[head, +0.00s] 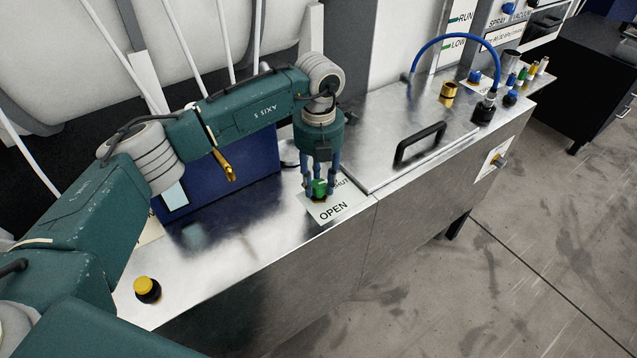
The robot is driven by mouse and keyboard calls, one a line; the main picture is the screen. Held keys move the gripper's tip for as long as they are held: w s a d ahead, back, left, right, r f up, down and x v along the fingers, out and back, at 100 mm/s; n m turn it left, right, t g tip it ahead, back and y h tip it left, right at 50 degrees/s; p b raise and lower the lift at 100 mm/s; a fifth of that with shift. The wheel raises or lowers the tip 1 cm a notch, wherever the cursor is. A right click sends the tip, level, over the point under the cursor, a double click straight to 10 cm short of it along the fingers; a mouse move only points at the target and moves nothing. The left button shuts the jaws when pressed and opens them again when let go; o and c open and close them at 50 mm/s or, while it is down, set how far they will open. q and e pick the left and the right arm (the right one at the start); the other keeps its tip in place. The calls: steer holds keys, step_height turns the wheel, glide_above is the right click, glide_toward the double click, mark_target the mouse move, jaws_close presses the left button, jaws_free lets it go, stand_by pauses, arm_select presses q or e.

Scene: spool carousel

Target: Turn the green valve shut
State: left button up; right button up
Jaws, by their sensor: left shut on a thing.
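The green valve (319,187) sits on the metal bench top, on a white label plate (335,209) that reads OPEN at its front and SHUT at its right. My left gripper (320,185) points down over the valve, with its blue fingers closed around the green part. The fingers hide much of the valve, so I cannot tell which way it is turned. My right gripper does not show.
A yellow-topped black button (147,289) stands at the bench's near left. A dark blue box (222,171) is behind my left arm. A lid with a black handle (420,143) lies right of the valve. A blue hose (457,37) arches over several fittings farther right.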

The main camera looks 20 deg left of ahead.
mark_target(319, 184)
arm_select(q)
steer(key=shift+r+n, duration=0.1)
steer(key=shift+n, duration=1)
steer(key=shift+w, duration=0.1)
steer(key=o, duration=1.1)
steer(key=shift+o, duration=0.2)
steer(key=shift+r, duration=0.1)
step_height(319, 184, up, 12)
